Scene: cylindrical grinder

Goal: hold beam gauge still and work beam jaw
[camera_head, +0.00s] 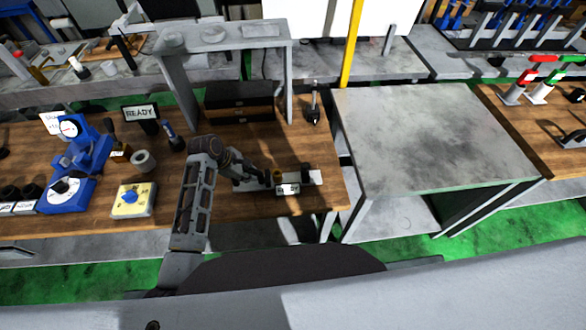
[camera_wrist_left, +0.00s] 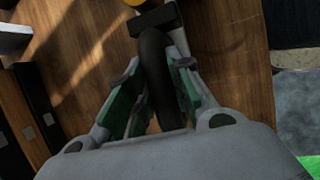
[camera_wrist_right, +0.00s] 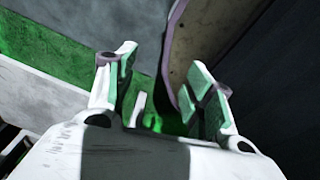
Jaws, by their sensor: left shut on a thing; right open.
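The beam gauge (camera_head: 250,187) is a grey bar lying on the wooden bench, with a READY label, a yellow knob (camera_head: 277,175) and a dark block (camera_head: 305,171) on it. A pale block (camera_head: 316,177) is at its right end. My left gripper (camera_head: 258,180) is at the gauge's left end. In the left wrist view its fingers (camera_wrist_left: 158,100) are shut on a thick black rounded part, which I take for the gauge's handle (camera_wrist_left: 154,52). I cannot tell which part is the beam jaw. My right gripper (camera_wrist_right: 160,95) is open and empty in the right wrist view, over green floor.
Left on the bench are a blue dial stand (camera_head: 82,150), a yellow box with a blue knob (camera_head: 133,198) and a grey ring (camera_head: 144,161). A dark drawer unit (camera_head: 240,108) stands behind the gauge under a grey frame. The grey table (camera_head: 420,135) at right is clear.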

